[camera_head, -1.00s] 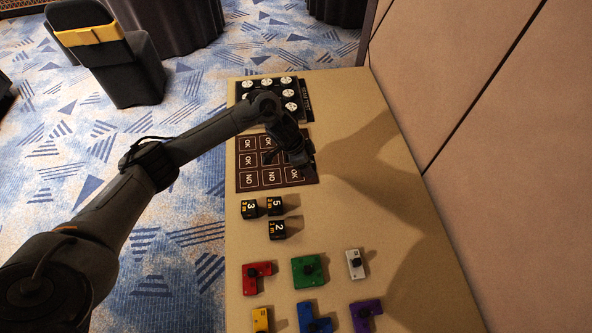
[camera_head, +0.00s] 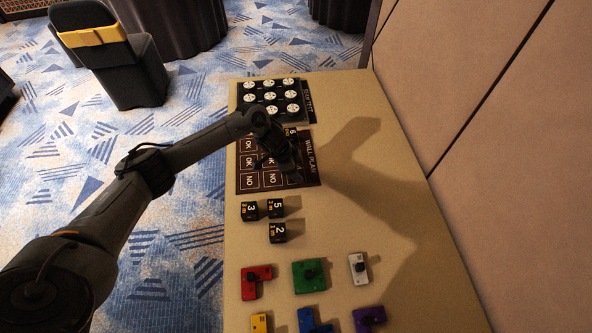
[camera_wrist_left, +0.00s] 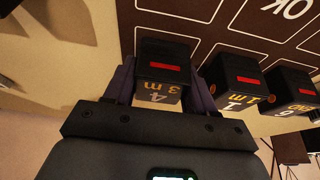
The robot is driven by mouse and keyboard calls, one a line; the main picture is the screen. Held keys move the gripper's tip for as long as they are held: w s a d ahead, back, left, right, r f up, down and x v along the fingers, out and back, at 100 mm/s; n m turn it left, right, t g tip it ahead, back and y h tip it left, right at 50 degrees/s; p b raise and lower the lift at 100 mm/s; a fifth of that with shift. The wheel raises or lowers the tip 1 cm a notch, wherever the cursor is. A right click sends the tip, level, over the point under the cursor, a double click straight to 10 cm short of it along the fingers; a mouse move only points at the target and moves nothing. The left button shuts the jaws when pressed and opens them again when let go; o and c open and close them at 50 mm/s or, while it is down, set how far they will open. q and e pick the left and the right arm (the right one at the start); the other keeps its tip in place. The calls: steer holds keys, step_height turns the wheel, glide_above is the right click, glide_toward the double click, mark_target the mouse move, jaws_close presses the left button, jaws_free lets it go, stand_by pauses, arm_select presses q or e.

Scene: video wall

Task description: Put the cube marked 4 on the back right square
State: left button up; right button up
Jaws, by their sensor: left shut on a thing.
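My left gripper (camera_head: 293,175) is over the right-hand side of the dark wall plan board (camera_head: 247,180), near its lower right corner in the head view. The left wrist view shows this gripper (camera_wrist_left: 160,88) shut on the black cube marked 4 (camera_wrist_left: 163,70), one finger on each side. I cannot tell whether this cube touches the board. In the head view it is hidden by the gripper. The cube marked 1 (camera_wrist_left: 235,88) stands beside it with a small gap, and the cube marked 6 (camera_wrist_left: 290,92) stands past that. My right gripper is out of view.
Cubes marked 3 (camera_head: 250,211), 5 (camera_head: 276,208) and 2 (camera_head: 278,232) stand on the table below the board. Several coloured blocks, such as a green one (camera_head: 309,276), lie nearer. A panel with white discs (camera_head: 271,96) lies beyond. The table's right side is clear up to the wall.

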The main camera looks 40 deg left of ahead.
arm_select(q)
steer(key=o, duration=1.1)
steer(key=shift+f, duration=0.1)
steer(key=shift+c, duration=0.2)
